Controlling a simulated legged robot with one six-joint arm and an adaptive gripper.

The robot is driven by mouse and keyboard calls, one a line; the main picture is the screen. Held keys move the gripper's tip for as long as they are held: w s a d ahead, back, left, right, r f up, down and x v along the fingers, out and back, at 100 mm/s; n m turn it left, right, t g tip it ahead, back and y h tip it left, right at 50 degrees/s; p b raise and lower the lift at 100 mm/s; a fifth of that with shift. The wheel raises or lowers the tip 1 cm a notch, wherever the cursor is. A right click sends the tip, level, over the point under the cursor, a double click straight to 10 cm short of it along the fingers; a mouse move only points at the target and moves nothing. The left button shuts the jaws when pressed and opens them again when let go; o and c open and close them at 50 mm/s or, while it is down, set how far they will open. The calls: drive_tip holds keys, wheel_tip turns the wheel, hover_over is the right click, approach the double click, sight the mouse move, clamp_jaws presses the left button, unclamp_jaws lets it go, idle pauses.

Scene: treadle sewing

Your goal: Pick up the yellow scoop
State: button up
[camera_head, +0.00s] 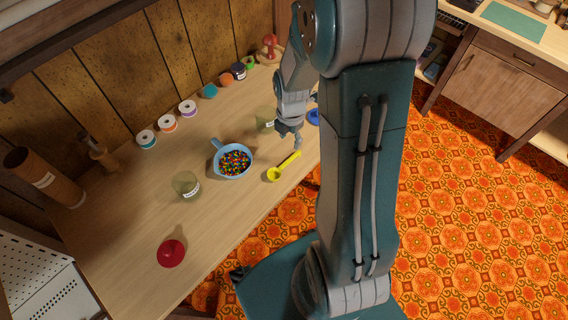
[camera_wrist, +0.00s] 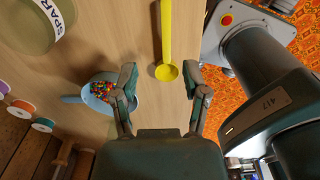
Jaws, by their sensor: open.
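The yellow scoop (camera_head: 284,167) lies on the wooden table (camera_head: 130,250) near its front edge, its bowl toward the lower left and its handle toward the upper right. In the wrist view the scoop (camera_wrist: 166,40) runs down from the top edge, with its round bowl just ahead of my fingertips and roughly centred between them. My gripper (camera_wrist: 160,76) is open and empty. In the head view my gripper (camera_head: 298,142) is near the handle end of the scoop; I cannot tell its exact height above the table.
A blue pan of colourful beads (camera_head: 218,146) sits left of the scoop. A glass jar (camera_head: 185,185), another jar (camera_head: 264,118), a red lid (camera_head: 171,253) and a blue item (camera_head: 313,117) are also on the table. Several thread spools (camera_head: 168,123) line the back. Bare table surrounds the scoop.

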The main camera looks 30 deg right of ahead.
sight(290, 159)
wheel_tip(290, 159, down, 4)
drive_tip(key=shift+r, duration=0.15)
drive_tip(key=shift+s+a+f, duration=0.1)
drive_tip(key=shift+s+f, duration=0.1)
drive_tip(key=shift+f, duration=1.15)
drive_tip(key=shift+s+f, duration=0.2)
drive_tip(key=shift+f, duration=1.1)
clamp_jaws()
